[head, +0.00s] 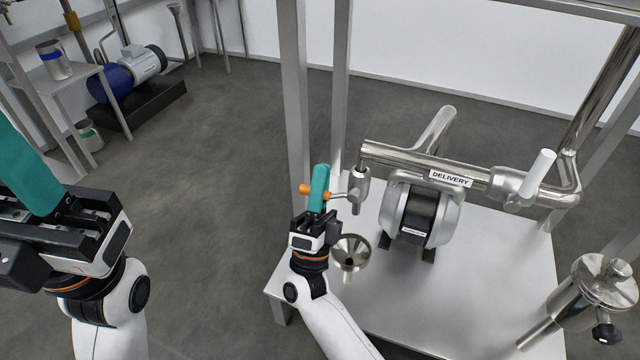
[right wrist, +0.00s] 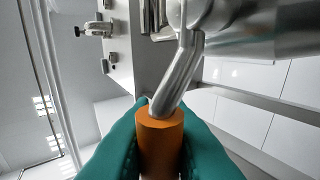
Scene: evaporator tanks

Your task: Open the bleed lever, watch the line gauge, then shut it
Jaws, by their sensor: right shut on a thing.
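The bleed lever has an orange grip (head: 305,189) on a bent metal rod, joined to a small bleed valve (head: 358,188) under the left end of the steel pipe. My right gripper (head: 320,186) is shut on the orange grip. In the right wrist view the orange grip (right wrist: 160,140) sits between its teal fingers, with the rod running up and away. My left gripper (head: 25,165) hangs at the left edge, apart from everything; its fingertips are cut off. I see no gauge face in either view.
A steel funnel (head: 350,252) stands below the valve on the pale bench (head: 470,300). A DELIVERY label (head: 451,179) marks the pipe, above a pump (head: 418,215). A white-handled valve (head: 538,175) is to the right. Steel posts (head: 295,110) rise behind my right gripper.

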